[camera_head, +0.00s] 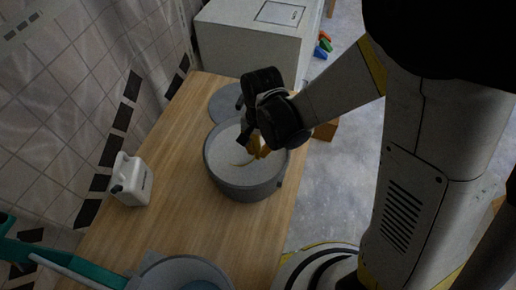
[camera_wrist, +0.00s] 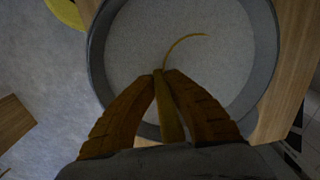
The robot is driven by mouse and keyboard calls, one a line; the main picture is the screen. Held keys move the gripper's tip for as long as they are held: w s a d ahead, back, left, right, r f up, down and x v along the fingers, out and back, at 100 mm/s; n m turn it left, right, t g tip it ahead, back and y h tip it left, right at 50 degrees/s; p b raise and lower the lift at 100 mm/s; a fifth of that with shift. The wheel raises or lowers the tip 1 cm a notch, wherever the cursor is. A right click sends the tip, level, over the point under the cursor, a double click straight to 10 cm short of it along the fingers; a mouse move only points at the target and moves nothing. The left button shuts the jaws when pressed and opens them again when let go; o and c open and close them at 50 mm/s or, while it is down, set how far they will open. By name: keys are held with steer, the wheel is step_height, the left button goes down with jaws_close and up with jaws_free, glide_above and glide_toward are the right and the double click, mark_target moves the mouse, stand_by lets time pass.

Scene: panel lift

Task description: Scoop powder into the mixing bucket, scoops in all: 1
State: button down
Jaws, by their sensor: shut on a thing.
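A round grey tub (camera_head: 245,190) filled with pale powder (camera_head: 228,155) stands on the wooden counter. My gripper (camera_head: 257,151) reaches down into it from the right. In the wrist view my gripper (camera_wrist: 165,76) is shut on the ochre handle of a scoop (camera_wrist: 168,115). The powder also fills the tub in the wrist view (camera_wrist: 140,35). A thin curved yellow edge shows at the powder surface beyond the fingertips; the rest of the scoop's bowl seems buried. A second grey bucket (camera_head: 150,265), likely the mixing bucket, is at the bottom edge, partly cut off.
A white jug (camera_head: 133,182) stands at the counter's left edge by the tiled wall. A grey round piece (camera_head: 226,103) lies behind the tub. A white box (camera_head: 250,45) stands at the back. The counter (camera_head: 170,205) between tub and second bucket is clear.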

steer(key=shift+r+p, duration=6)
steer(key=shift+r, duration=2.25)
